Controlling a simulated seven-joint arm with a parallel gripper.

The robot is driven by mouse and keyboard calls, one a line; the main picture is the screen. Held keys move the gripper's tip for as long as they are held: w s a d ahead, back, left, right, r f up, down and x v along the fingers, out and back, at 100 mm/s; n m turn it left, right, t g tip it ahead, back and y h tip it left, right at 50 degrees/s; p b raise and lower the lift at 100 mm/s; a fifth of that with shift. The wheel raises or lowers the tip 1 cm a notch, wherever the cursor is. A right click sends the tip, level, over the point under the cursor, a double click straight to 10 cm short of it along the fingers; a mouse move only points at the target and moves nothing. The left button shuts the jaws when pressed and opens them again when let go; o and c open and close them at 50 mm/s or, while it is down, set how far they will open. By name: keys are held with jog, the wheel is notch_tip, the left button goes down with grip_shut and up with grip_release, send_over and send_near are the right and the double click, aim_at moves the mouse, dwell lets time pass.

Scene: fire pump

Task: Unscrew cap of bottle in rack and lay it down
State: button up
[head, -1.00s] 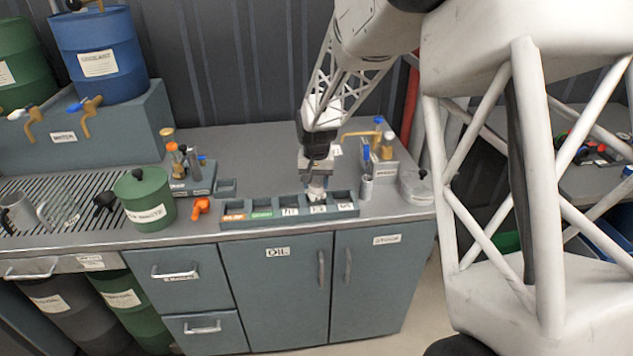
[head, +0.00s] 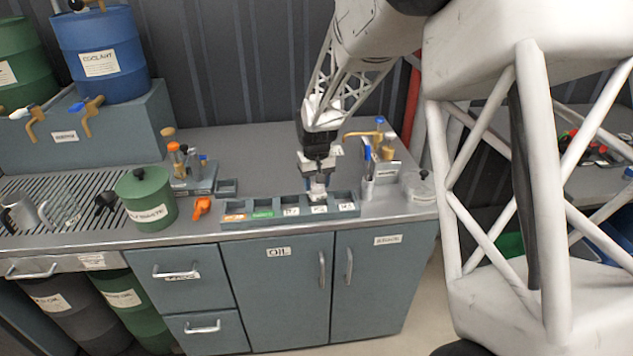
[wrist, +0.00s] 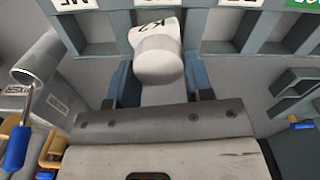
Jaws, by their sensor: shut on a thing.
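My gripper (head: 318,190) points down over the grey compartment rack (head: 262,223) at the counter's front edge. In the wrist view, its blue fingers (wrist: 160,76) are shut on a white, round-topped piece (wrist: 160,62), which looks like a bottle cap. I cannot tell whether the cap is still joined to a bottle; the fingers and cap hide that part. In the head view, the white piece sits low at a compartment right of the rack's middle.
Small bottles (head: 177,158) stand in a holder at the left, near a green canister (head: 148,197) and an orange fitting (head: 202,206). A holder with bottles and a blue-handled tool (head: 368,163) stands close right. The counter behind the rack is mostly clear.

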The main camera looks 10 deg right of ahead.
jog(key=shift+a+n, duration=0.1)
jog(key=shift+n, duration=1.4)
jog(key=shift+n, duration=0.3)
jog(key=shift+n, duration=0.4)
jog(key=shift+s+a+n, duration=0.1)
jog(key=shift+a+n, duration=0.05)
jog(key=shift+n, duration=1.45)
jog(key=shift+n, duration=0.8)
jog(key=shift+r, duration=1.65)
jog(key=shift+r, duration=1.9)
